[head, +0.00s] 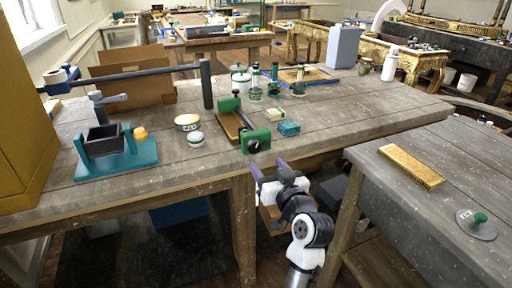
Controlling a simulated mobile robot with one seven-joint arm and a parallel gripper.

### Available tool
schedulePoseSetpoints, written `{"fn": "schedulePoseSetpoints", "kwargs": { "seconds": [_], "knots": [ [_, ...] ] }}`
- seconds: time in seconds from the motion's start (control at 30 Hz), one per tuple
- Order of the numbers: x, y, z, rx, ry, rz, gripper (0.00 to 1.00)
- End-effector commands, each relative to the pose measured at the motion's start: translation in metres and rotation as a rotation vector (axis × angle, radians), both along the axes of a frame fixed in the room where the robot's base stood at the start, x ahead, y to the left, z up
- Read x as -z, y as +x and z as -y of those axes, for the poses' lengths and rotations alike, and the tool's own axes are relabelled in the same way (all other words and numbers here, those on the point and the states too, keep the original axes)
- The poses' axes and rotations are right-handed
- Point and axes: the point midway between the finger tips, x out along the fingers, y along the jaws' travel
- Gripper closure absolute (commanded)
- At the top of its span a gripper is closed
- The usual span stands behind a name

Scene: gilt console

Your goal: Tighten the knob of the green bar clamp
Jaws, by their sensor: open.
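The green bar clamp (257,137) sits at the front edge of the wooden workbench, with a green jaw at the front and another green part further back. A brown piece (229,125) lies along it; I cannot tell whether the clamp grips it. The dark round knob (254,147) is on the front face of the near green jaw, facing me. My gripper (269,169) is open and empty, in front of the bench edge, a little below and to the right of the knob. Its two purple fingers point up toward the clamp and appear apart from it.
The workbench (320,107) holds a teal-based vise (117,150), tins (187,122), small green-capped bottles (273,88) and a teal block (289,128). A second table (420,215) at right carries a gold bar (410,166) and a green-knobbed disc (477,224).

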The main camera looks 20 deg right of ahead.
Motion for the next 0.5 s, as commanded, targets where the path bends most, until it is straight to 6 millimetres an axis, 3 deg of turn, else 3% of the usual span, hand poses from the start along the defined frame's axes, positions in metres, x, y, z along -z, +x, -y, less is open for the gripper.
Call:
{"fn": "schedulePoseSetpoints", "kwargs": {
  "seconds": [0.2, 0.5],
  "knots": [
    [-0.003, 0.048, -0.002, -0.003, 0.002, -0.002, 0.41],
    [-0.001, 0.084, -0.003, -0.001, 0.002, 0.0, 0.41]
  ]
}}
